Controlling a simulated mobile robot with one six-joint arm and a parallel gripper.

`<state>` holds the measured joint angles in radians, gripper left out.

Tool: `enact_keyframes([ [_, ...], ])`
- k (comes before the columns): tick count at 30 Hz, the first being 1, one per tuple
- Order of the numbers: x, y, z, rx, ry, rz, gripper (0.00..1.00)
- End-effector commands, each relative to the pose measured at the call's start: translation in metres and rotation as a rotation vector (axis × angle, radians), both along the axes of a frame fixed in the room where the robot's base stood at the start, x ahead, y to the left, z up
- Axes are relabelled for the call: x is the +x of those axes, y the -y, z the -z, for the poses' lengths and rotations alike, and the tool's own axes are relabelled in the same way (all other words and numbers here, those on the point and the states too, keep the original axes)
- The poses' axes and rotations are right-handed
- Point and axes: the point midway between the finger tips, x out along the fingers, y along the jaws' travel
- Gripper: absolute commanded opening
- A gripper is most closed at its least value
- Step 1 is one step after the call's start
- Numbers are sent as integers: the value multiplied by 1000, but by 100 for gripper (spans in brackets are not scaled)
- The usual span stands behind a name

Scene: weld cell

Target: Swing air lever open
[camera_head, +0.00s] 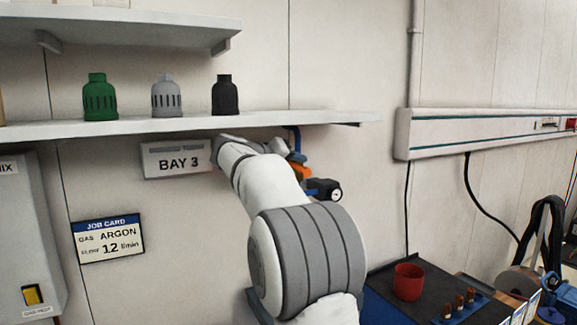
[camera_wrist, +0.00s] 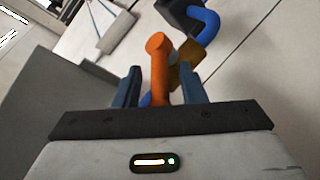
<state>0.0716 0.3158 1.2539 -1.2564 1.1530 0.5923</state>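The orange air lever (camera_wrist: 158,70) stands up between the two fingers of my gripper (camera_wrist: 160,84) in the wrist view. Gaps show on both sides of the lever, so the fingers are open around it and do not appear to grip it. A brass-coloured fitting (camera_wrist: 186,66) and a blue pipe (camera_wrist: 207,24) are just behind the lever. In the head view, a small orange part of the lever (camera_head: 301,173) shows past my arm, near a black gauge (camera_head: 324,189). My arm hides most of the valve there, and the lower end of the lever is hidden.
A wall shelf (camera_head: 180,127) with green, grey and black caps runs above my wrist, close to it. A BAY 3 sign (camera_head: 178,159) is left of my wrist. A red cup (camera_head: 408,282) stands on a dark bench at lower right.

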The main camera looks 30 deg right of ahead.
Motion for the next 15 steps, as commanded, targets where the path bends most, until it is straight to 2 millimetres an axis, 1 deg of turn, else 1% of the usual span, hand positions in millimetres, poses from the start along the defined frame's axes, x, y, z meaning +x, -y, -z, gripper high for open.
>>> enact_keyframes([
  [2,-2,-6,-1,0,2,-2,37],
  [5,-7,-21,-4,0,4,-5,37],
  [9,-18,-51,-12,0,4,-6,37],
  [15,-36,-98,-11,0,2,-7,37],
])
